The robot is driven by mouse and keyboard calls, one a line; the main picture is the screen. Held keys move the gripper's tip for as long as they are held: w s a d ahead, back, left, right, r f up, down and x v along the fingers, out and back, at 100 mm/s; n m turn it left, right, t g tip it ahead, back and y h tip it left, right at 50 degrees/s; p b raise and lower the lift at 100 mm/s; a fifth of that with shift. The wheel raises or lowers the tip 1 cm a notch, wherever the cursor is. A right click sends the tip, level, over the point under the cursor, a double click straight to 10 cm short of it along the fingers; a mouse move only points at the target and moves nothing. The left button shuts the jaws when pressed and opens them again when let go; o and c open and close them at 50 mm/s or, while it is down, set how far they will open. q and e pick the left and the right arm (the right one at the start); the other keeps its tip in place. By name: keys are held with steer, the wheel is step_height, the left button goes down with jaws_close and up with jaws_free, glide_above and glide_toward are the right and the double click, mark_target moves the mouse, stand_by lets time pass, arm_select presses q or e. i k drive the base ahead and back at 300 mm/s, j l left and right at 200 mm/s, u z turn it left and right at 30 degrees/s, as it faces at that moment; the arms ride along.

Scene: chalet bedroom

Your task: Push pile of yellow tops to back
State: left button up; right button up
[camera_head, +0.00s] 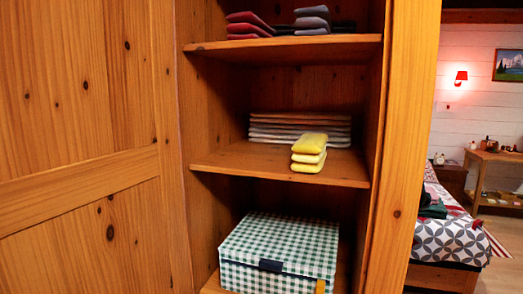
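A pile of folded yellow tops (309,153) lies on the middle shelf (220,163) of a wooden wardrobe. The pile is several layers high and sits toward the right, with its near end close to the shelf's front edge. Behind it, a wide flat stack of whitish and brown folded items (285,128) lies toward the back of the same shelf. The pile overlaps part of that stack in view, and I cannot tell whether they touch. Neither of my grippers is in view.
The upper shelf (215,47) holds dark red (248,25) and grey (312,18) folded clothes. A green checked box (280,246) stands below. A wooden door panel (75,150) fills the left and a wooden upright (403,150) bounds the right. A bed (450,240) stands beyond.

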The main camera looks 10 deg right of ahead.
mark_target(309, 155)
steer(key=z, duration=0.7)
